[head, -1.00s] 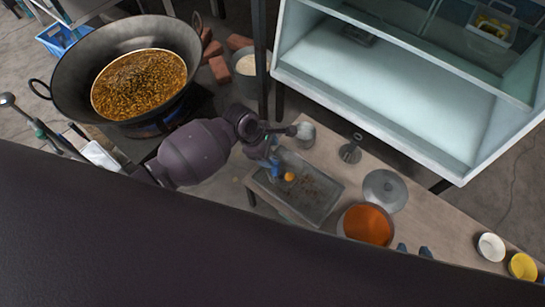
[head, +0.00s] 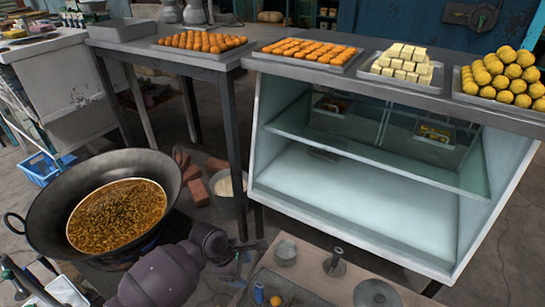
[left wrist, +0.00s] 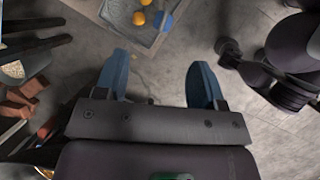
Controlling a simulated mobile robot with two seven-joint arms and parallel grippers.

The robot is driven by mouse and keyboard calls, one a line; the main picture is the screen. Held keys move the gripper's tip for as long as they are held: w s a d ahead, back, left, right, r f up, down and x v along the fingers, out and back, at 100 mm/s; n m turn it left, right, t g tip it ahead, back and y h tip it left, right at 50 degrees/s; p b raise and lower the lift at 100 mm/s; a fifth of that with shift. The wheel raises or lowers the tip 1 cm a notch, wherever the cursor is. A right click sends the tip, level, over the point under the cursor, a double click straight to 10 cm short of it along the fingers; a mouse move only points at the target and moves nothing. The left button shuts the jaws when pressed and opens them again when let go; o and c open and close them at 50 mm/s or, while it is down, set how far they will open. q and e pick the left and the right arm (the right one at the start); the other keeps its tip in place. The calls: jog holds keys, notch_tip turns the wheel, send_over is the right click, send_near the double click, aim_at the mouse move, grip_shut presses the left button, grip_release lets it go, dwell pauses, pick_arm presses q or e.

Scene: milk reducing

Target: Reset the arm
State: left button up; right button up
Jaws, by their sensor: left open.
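My left arm (head: 165,275) reaches in from the lower left of the head view, between the wok and the low worktable. Its gripper fingers are hard to make out there. In the left wrist view the blue fingers of my left gripper (left wrist: 163,78) stand wide apart with only floor between them. The tray (left wrist: 115,15) with orange balls (left wrist: 139,18) lies beyond the fingertips. My right gripper is not clearly shown.
A large wok (head: 45,215) of brown food stands at left. A glass display case (head: 345,200) stands at right, topped by trays of sweets (head: 403,62). The low worktable (head: 310,262) carries a small metal cup (head: 286,252) and a lid (head: 376,294). Bricks (head: 198,192) lie behind the arm.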

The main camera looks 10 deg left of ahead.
pick_arm(q)
jog(key=w+r+m+t, duration=0.6)
jog(key=r+m+t, duration=0.2)
jog(key=m, duration=0.7)
jog(key=s+a+f+m+t+y, duration=0.1)
jog(key=s+a, duration=0.4)
jog(key=s, duration=0.5)
jog(key=s+a+f+m+t+y, duration=0.2)
jog(key=s+a+m, duration=0.2)
jog(key=s, duration=0.6)
jog(key=shift+a+y, duration=0.4)
jog(key=shift+a, duration=0.7)
jog(key=shift+n+g+y, duration=0.3)
jog(key=shift+g, duration=0.3)
jog(key=s+f, duration=0.1)
jog(key=s, duration=0.1)
jog(key=s+a+f, duration=0.1)
jog(key=s, duration=0.1)
jog(key=s+f, duration=0.1)
jog(key=s, duration=0.1)
jog(key=shift+a, duration=0.15)
